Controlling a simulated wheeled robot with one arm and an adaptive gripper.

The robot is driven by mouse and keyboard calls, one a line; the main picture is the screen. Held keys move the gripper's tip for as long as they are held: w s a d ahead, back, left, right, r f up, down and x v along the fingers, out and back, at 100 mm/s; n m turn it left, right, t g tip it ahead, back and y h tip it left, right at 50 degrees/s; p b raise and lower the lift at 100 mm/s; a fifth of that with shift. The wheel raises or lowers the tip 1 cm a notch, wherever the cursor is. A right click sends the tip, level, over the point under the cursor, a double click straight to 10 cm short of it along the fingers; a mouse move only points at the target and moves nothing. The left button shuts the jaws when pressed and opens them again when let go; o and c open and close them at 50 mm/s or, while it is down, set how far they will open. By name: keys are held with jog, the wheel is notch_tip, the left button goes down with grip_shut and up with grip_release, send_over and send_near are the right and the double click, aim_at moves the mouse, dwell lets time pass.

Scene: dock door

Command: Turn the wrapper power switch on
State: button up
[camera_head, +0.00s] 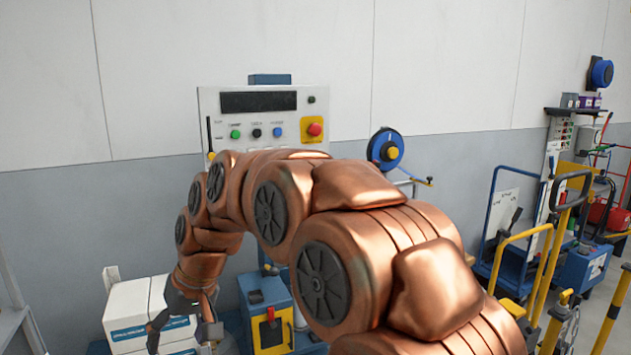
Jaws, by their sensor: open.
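A light grey control panel (208,102) stands against the wall, with a dark display and green, black and blue buttons. A red mushroom button (314,129) sits on a yellow plate at its right. A slim dark lever (210,135) shows at its left edge. I cannot tell which part is the wrapper power switch; labels are too small to read. My gripper (183,332) is open, pointing down, left of the blue box and below the panel. My arm hides the panel's lower part.
White cartons (127,315) stand behind and left of my gripper. A blue reel (385,149) is right of the panel. Carts with yellow handles (540,275) crowd the right side. A grey shelf edge (12,320) is at far left.

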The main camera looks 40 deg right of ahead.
jog(key=w+d+r+m+t+y+b, duration=0.15)
jog(key=w+d, duration=0.25)
jog(key=w, duration=0.5)
jog(key=w+d+r+t+h, duration=0.1)
jog(key=w+d+r+t, duration=0.3)
jog(key=w, duration=0.5)
jog(key=w+d+r+m+t+b, duration=0.1)
jog(key=w+d, duration=0.5)
jog(key=d, duration=0.2)
jog(key=w+d+r+t, duration=0.2)
jog(key=w+d, duration=0.3)
jog(key=d, duration=0.3)
jog(key=w+d+m+t+h+b, duration=0.25)
jog(key=d+h, duration=0.25)
jog(key=d, duration=1.5)
jog(key=s+d+n+t+h+b, duration=0.1)
jog(key=s+d+t+h, duration=0.2)
jog(key=d, duration=1.2)
jog(key=s+h, duration=0.1)
jog(key=s, duration=0.2)
jog(key=shift+s+d+n, duration=0.15)
jog(key=shift+d+n, duration=0.1)
jog(key=shift+n, duration=0.15)
